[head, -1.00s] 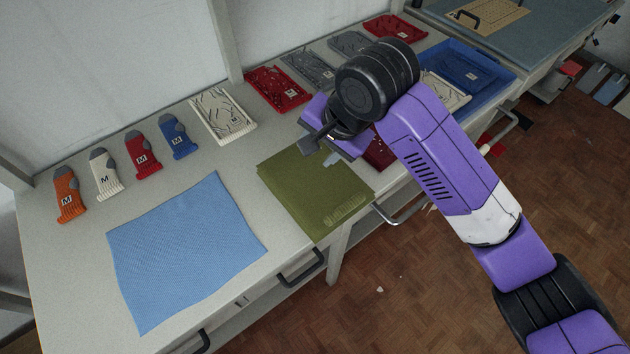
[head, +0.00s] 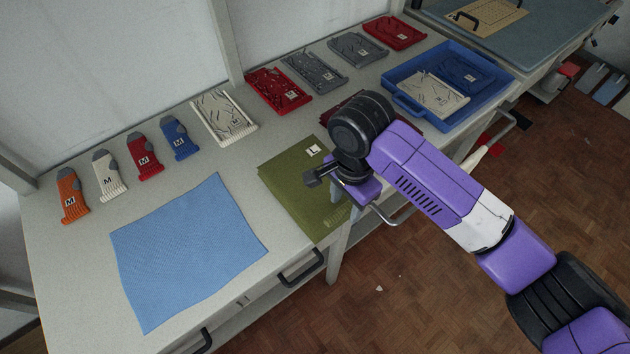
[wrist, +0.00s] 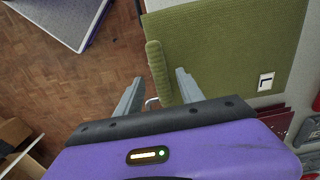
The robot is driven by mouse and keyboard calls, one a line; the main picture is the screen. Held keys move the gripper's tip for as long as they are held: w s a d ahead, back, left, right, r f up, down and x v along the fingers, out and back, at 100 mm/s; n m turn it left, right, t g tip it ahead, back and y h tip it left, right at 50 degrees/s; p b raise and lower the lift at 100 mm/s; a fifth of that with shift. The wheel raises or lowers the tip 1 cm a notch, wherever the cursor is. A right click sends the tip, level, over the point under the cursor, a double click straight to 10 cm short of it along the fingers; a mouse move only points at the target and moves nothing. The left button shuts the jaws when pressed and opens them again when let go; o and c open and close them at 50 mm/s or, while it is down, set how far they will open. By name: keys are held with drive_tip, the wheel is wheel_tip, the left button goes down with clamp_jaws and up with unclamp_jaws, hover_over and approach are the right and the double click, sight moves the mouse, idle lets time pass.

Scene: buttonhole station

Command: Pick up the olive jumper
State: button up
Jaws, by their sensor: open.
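The olive jumper (head: 293,187) lies folded flat at the front edge of the worktop, with a white "L" label (head: 313,151) on it. In the wrist view the jumper (wrist: 225,45) fills the upper right, and a ribbed olive strip (wrist: 157,68) runs along its edge. My gripper (head: 317,178) is over the jumper's right part in the head view and hides some of it. In the wrist view my gripper (wrist: 160,78) is open, its fingers on either side of the ribbed strip. I cannot tell whether they touch it.
A light blue cloth (head: 190,250) lies to the left. Several socks and folded garments line the back. A blue tray (head: 405,103) holds folded garments at right. A dark red garment is partly hidden behind my arm. Drawer handles (head: 302,267) stick out in front.

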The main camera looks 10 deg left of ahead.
drive_tip(key=shift+f, duration=0.25)
clamp_jaws()
idle(1.3)
